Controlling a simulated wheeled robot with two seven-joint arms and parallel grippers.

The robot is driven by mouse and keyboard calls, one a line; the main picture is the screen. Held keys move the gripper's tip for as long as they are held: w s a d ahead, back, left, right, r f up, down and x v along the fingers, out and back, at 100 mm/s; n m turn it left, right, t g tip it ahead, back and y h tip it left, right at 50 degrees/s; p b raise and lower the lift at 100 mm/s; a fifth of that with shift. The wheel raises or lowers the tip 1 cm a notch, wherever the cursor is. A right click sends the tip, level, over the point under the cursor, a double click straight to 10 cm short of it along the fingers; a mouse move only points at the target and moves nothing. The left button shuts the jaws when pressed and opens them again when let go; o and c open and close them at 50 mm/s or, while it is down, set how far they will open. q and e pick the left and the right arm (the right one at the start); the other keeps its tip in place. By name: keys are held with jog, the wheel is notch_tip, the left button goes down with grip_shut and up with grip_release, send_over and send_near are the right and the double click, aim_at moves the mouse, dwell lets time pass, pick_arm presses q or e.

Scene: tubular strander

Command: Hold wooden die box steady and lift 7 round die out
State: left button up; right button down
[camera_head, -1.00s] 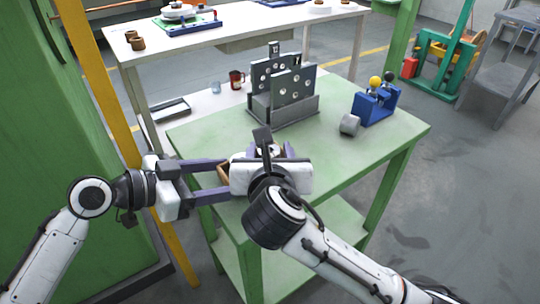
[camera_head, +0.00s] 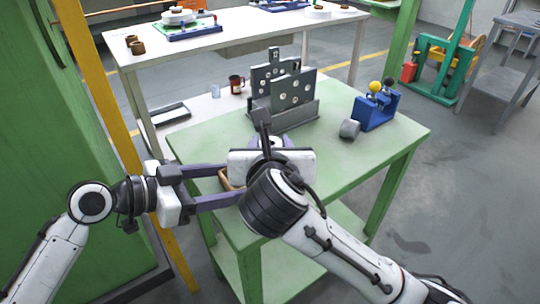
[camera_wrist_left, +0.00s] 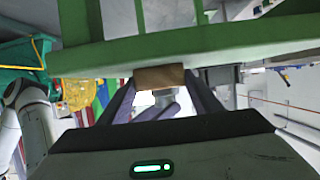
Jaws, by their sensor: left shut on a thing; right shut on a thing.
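The wooden die box (camera_head: 225,181) is at the near left edge of the green table, mostly hidden by my right wrist. My left gripper (camera_head: 231,184) comes from the left with its two fingers on either side of the box and is shut on it. In the left wrist view the brown box (camera_wrist_left: 160,78) shows between the fingertips. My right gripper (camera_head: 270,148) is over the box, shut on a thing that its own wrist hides. I cannot see the round die or tell how it sits.
A grey stand with upright perforated plates (camera_head: 285,110) stands on the green table (camera_head: 340,175). A blue holder (camera_head: 376,108) with yellow and dark knobs and a grey cylinder (camera_head: 349,128) are to the right. A red mug (camera_head: 236,84) is behind. The table's right front is clear.

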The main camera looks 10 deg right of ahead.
pick_arm(q)
jog(key=shift+a, duration=0.1)
pick_arm(e)
notch_tip(320, 180, up, 6)
jog(key=shift+r, duration=0.15)
pick_arm(q)
jog(key=o, duration=1.2)
pick_arm(e)
jog(key=shift+a, duration=0.1)
